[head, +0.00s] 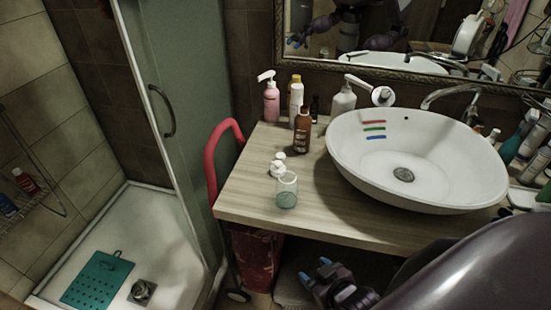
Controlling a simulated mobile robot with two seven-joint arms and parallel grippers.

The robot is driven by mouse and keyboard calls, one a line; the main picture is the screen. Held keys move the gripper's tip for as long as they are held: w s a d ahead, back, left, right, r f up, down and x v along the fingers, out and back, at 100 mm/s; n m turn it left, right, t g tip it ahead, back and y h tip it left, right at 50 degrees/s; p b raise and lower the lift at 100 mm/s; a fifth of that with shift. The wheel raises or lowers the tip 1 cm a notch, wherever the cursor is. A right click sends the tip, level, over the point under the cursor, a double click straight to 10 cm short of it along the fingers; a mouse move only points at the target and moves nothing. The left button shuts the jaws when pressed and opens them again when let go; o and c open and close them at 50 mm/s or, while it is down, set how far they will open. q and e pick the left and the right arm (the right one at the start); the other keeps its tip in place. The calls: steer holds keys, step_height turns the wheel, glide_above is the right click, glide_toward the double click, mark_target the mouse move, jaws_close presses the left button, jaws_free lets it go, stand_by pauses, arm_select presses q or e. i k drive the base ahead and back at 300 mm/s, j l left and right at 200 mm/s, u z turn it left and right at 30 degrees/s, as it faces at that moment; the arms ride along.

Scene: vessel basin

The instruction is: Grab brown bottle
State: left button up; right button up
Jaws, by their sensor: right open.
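The brown bottle (302,132) stands upright on the wooden counter (245,207), left of the white basin. It has a dark cap and a small label. A white bottle with a yellow cap (295,97) stands right behind it. My right gripper (325,266) is low in front of the counter, below its front edge, with blue fingertips apart and nothing seen between them. It is well apart from the brown bottle. My left gripper is not in view, except that part of my body reflects in the mirror.
The white basin (353,165) fills the counter's right side. A glass jar (287,190) and small white items (277,167) stand in front of the brown bottle. A pink pump bottle (270,98) and a pale pump bottle (343,101) are behind. A red handle (212,163) rises at the counter's left edge.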

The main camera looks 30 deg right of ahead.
mark_target(303, 122)
steer(key=z, duration=1)
steer(key=k+l, duration=0.05)
